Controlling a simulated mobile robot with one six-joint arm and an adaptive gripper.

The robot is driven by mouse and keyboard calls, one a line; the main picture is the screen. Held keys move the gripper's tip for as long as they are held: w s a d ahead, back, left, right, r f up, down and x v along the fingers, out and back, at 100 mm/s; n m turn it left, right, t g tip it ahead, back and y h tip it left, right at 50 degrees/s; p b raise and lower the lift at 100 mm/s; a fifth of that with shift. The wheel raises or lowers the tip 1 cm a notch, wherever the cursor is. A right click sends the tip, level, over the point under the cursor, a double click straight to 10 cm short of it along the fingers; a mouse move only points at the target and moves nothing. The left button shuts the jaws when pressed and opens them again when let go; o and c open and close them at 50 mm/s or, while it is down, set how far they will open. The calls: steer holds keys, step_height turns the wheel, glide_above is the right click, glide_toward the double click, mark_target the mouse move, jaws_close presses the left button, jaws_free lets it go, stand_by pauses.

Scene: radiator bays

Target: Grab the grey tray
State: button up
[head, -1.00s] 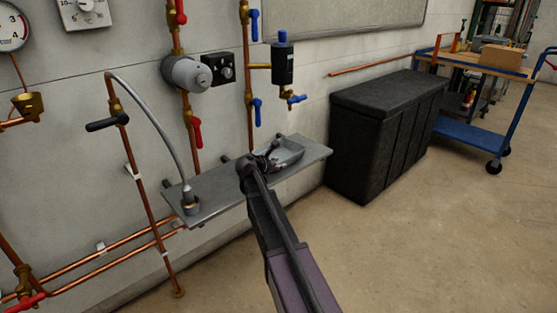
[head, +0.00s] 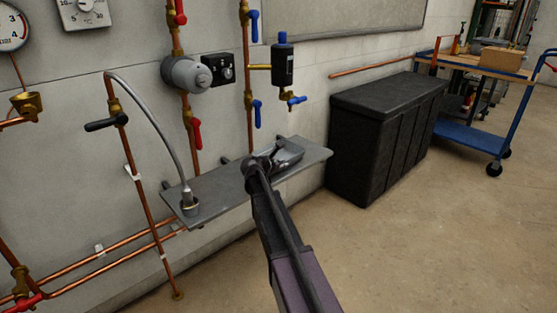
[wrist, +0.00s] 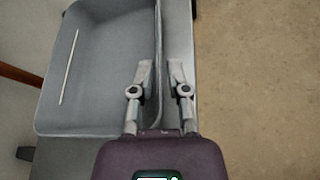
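The grey tray (head: 291,156) rests on the grey wall shelf, partly hidden behind my gripper in the head view. In the wrist view the tray (wrist: 100,75) fills the upper left, with a thin pale line across its inside. My gripper (wrist: 161,72) is at the tray's right-hand wall, one finger inside and one outside it. The fingers are apart, with a narrow gap visible beside the wall, so it looks open around the rim. In the head view my gripper (head: 266,160) is small and its fingers are hard to make out.
The shelf (head: 222,187) also carries the end of a grey hose (head: 189,203) at its left. Copper pipes and valves (head: 257,113) rise behind it. A black box (head: 385,130) stands to the right, and a blue trolley (head: 470,136) beyond. Floor in front is clear.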

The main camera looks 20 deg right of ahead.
steer(key=shift+r, duration=0.2)
jaws_close()
step_height(320, 180, up, 4)
steer(key=p, duration=0.4)
steer(key=shift+f, duration=0.1)
steer(key=s+a, duration=0.3)
steer(key=s, duration=0.4)
steer(key=s+a+p, duration=0.1)
steer(key=s+a, duration=0.2)
steer(key=s, duration=0.4)
steer(key=shift+s+a+r, duration=0.25)
steer(key=shift+s+r, duration=0.05)
steer(key=shift+r, duration=0.1)
